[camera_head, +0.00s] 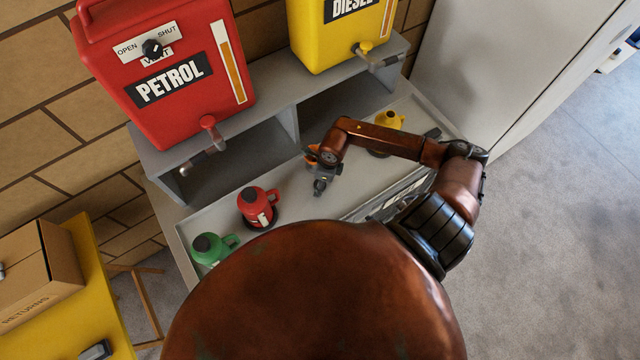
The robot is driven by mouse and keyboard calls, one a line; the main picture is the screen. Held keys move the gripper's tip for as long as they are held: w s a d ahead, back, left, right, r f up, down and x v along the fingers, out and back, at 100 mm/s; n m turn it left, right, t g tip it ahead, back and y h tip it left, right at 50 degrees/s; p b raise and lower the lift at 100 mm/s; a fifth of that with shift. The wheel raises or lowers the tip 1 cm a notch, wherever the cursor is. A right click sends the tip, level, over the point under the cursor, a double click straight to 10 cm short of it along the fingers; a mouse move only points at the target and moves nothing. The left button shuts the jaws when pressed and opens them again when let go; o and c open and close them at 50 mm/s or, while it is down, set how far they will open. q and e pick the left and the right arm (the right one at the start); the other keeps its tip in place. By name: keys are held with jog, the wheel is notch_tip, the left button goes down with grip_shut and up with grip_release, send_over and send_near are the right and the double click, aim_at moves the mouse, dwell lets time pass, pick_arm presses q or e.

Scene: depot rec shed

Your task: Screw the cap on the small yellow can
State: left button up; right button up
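The small yellow can (391,119) stands on the grey bench at the right, under the yellow tank. My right forearm passes in front of it and hides its lower part. I cannot make out a cap on it or a loose cap nearby. My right gripper (320,185) points down over the middle of the bench, to the left of the yellow can and apart from it. Its fingers are small and dark, so I cannot tell whether they are open or hold anything. My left gripper does not show.
A red can (256,204) and a green can (208,248) stand at the bench's left. Behind are a red PETROL tank (170,80) and yellow DIESEL tank (335,35) on a grey shelf (280,90). A carton (40,270) sits lower left. My brown body hides the bench's front.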

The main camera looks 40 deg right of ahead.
jog(key=shift+c, duration=0.3)
jog(key=c, duration=0.8)
jog(key=shift+r, duration=0.15)
jog(key=shift+r, duration=0.2)
notch_tip(320, 180, up, 2)
jog(key=shift+w+r+b, duration=0.1)
jog(key=shift+r+b, duration=0.05)
jog(key=shift+b, duration=0.2)
jog(key=s+d+r, duration=0.3)
jog(key=s+r, duration=0.7)
jog(key=s, duration=0.3)
jog(key=shift+s, duration=0.4)
jog(key=shift+d, duration=0.1)
